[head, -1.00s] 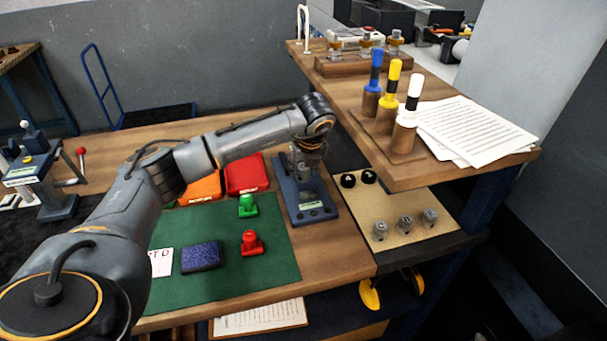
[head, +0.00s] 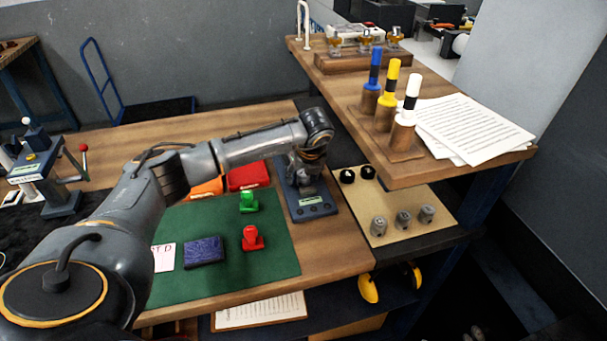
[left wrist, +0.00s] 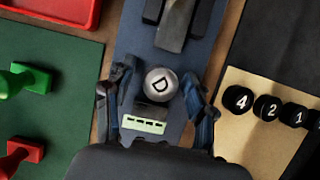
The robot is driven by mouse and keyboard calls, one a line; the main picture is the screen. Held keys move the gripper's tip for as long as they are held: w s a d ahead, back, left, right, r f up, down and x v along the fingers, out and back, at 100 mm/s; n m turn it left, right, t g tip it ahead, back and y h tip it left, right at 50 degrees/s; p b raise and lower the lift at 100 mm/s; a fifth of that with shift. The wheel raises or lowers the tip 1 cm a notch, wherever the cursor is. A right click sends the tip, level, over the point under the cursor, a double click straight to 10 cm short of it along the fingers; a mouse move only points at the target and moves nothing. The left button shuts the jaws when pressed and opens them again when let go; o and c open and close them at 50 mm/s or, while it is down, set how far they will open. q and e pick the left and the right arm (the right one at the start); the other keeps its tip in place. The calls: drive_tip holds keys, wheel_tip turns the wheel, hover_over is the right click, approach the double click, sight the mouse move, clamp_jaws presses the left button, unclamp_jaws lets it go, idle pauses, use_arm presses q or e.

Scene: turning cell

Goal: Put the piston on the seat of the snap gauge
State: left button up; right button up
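The snap gauge (head: 310,212) is a blue-based device on the bench, with a small display near its front. My left gripper (left wrist: 160,78) points down over it, its fingers spread either side of a round grey piston marked D (left wrist: 160,85). A gap shows at the piston's left; its right edge is close to the other finger. The piston appears upright over the gauge base, between the green-lit display (left wrist: 143,124) and the grey gauge head (left wrist: 172,28). I cannot tell whether it rests fully on the seat. In the head view, my left gripper (head: 306,178) hides the piston. My right gripper is not in view.
A tan board (head: 400,225) to the right holds several grey pistons and black numbered knobs. Left of the gauge lie a green mat (head: 220,275) with a green stamp (head: 248,203) and a red stamp (head: 251,239), and a red bin (head: 248,177). A raised shelf (head: 455,174) stands at right.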

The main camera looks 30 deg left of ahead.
use_arm(q)
drive_tip(key=shift+r, duration=0.25)
drive_tip(key=shift+d+r, duration=0.15)
drive_tip(key=shift+r, duration=0.15)
drive_tip(key=b+v, duration=0.3)
drive_tip(key=v, duration=0.8)
drive_tip(key=shift+r, duration=0.15)
